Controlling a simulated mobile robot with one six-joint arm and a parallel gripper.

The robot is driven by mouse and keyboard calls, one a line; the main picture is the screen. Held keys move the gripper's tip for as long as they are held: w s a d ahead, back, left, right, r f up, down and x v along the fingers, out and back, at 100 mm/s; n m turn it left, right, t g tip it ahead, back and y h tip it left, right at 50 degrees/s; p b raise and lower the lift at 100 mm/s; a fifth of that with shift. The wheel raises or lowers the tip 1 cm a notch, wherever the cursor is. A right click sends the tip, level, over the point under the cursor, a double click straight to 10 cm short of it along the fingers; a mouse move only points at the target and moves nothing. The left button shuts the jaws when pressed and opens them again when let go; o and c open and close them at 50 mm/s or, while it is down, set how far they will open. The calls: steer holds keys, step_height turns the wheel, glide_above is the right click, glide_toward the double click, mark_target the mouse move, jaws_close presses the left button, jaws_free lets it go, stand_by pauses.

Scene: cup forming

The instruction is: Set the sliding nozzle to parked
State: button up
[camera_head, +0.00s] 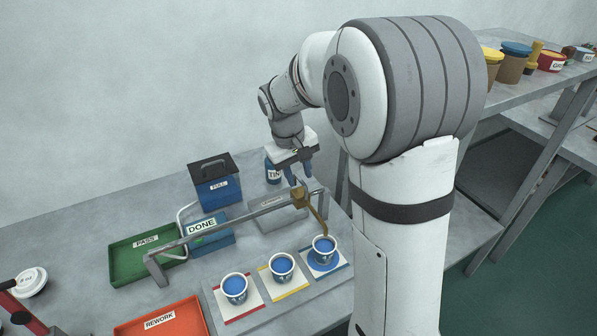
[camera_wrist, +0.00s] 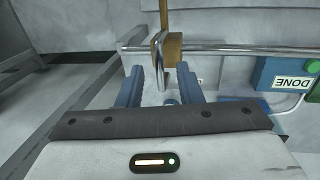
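The sliding nozzle is a brown block (camera_head: 299,197) on a grey rail (camera_head: 237,218), at the rail's right part. Its curved spout hangs down to the right cup. In the wrist view the block (camera_wrist: 174,45) sits on the rail, with a thin grey upright handle (camera_wrist: 158,50) at its side. My gripper (camera_head: 300,177) is just above and behind the block. In the wrist view my gripper (camera_wrist: 160,68) has its blue fingers apart, with the handle between them and gaps on both sides. I see no marking for a parked position.
Three cups with blue contents stand on red-, yellow- and blue-marked pads: left cup (camera_head: 235,288), middle cup (camera_head: 282,267), right cup (camera_head: 324,249). A green PASS tray (camera_head: 128,266), a blue DONE box (camera_head: 212,241), a blue FULL container (camera_head: 216,188) and an orange REWORK tray (camera_head: 185,322) stand around.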

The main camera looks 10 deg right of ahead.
jaws_close()
stand_by(0.6)
